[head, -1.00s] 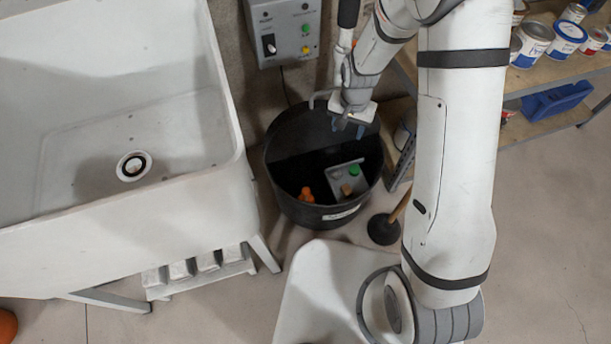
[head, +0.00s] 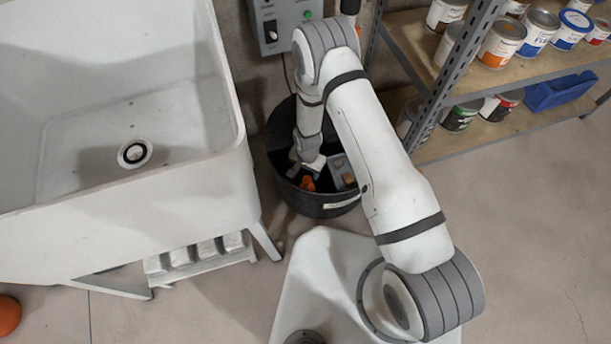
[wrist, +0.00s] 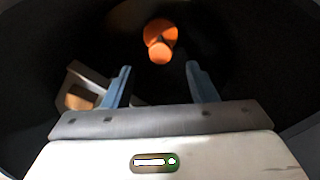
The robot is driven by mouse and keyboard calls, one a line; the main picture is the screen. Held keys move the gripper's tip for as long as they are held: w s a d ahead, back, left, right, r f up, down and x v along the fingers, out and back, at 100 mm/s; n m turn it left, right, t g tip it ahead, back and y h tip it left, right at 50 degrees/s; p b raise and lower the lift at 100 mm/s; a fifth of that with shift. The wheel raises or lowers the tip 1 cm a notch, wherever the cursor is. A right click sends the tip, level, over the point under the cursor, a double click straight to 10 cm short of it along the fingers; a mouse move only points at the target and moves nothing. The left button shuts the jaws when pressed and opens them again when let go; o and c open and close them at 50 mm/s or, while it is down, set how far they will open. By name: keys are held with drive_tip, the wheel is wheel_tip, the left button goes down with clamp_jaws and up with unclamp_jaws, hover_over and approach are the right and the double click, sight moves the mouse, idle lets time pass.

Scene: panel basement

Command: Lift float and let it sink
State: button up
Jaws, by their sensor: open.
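The orange float (wrist: 160,40) is inside the black tub (head: 322,208), ahead of my fingertips in the wrist view. It also shows in the head view (head: 308,183), just below my gripper. My gripper (wrist: 160,82) is open and empty, with its two blue fingers apart. It reaches down into the tub and does not touch the float in the wrist view. A grey box, the pump unit (head: 341,168), stands in the tub to the right of the float in the head view. My arm hides much of the tub's rear part.
A white sink (head: 120,190) stands to the left of the tub. A grey control box (head: 286,20) is on the wall behind. A metal shelf (head: 440,85) with several paint cans and a blue bin (head: 560,92) is at the right. The floor at the lower right is clear.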

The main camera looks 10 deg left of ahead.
sight(307, 180)
wheel_tip(307, 180, down, 5)
drive_tip(key=shift+r+b, duration=0.2)
drive_tip(key=shift+b, duration=0.35)
drive_tip(key=shift+c, duration=0.2)
clamp_jaws()
idle(0.9)
drive_tip(key=shift+o, duration=0.2)
unclamp_jaws()
wheel_tip(307, 180, up, 8)
drive_tip(key=p, duration=0.2)
idle(0.5)
